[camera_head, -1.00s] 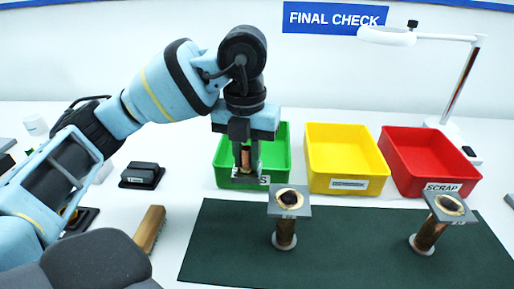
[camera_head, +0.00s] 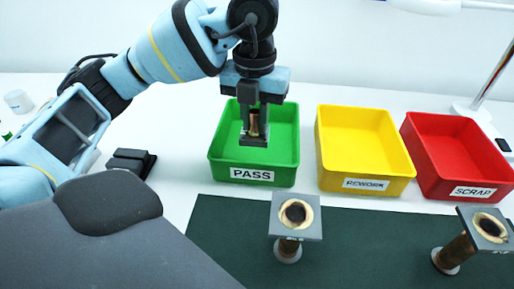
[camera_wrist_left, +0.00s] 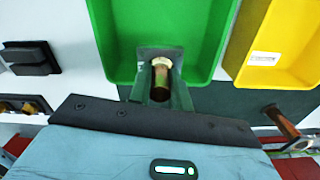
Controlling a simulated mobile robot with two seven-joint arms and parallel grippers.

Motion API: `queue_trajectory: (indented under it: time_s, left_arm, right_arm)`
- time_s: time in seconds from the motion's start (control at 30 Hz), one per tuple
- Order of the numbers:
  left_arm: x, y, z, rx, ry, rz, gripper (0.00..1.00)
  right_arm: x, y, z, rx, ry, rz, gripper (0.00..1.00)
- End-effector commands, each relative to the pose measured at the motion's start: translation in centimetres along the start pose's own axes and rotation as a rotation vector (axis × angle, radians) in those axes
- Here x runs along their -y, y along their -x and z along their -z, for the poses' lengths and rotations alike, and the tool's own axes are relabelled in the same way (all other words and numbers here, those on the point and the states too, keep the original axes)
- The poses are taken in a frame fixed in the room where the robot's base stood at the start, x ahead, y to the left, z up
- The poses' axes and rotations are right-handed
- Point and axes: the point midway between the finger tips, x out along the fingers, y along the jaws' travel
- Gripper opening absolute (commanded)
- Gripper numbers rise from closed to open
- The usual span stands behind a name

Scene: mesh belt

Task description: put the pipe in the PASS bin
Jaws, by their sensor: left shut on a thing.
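My left gripper (camera_head: 256,128) is shut on a copper pipe (camera_head: 255,122) held upright between its fingers. In the head view it is over the green PASS bin (camera_head: 253,174), in front of the bin's interior. In the left wrist view the pipe (camera_wrist_left: 161,78) has a brass-coloured end, and the PASS bin (camera_wrist_left: 212,50) lies just beyond the fingers. The bin floor that shows is bare. How high the pipe is above the bin floor is hard to tell. My right gripper does not show.
A yellow REWORK bin (camera_head: 365,185) and a red SCRAP bin (camera_head: 470,192) stand right of the PASS bin. Two more pipes with square flanges (camera_head: 296,213) (camera_head: 488,228) stand on the dark green mat (camera_head: 370,240). A black object (camera_head: 131,161) lies left. A lamp (camera_head: 495,75) stands back right.

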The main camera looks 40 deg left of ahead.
Motion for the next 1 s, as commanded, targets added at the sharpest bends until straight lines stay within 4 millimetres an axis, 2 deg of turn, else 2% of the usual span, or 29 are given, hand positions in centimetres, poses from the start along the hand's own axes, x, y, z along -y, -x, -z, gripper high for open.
queue_trajectory:
  time_s: [0.1,0.2,0.43,0.7,0.83,1.0]
  left_arm:
    - [-0.1,-2.1,0.0,-0.004,0.001,-0.002,0.00]
    - [0.0,-3.4,0.1,-0.003,0.000,-0.001,0.00]
    - [0.0,-4.1,0.0,0.000,0.001,0.001,0.00]
    - [0.0,-7.9,0.0,-0.002,0.000,0.000,0.00]
    - [0.0,-8.7,0.0,0.000,0.000,0.001,0.00]
    - [0.0,-8.7,0.0,0.001,0.000,0.001,0.00]
  right_arm:
    - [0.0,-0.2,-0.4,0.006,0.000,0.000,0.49]
    - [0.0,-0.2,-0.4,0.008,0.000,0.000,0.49]
    - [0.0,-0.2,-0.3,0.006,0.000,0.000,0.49]
    - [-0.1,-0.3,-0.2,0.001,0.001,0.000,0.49]
    - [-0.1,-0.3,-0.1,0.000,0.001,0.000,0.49]
    - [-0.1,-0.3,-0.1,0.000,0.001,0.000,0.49]
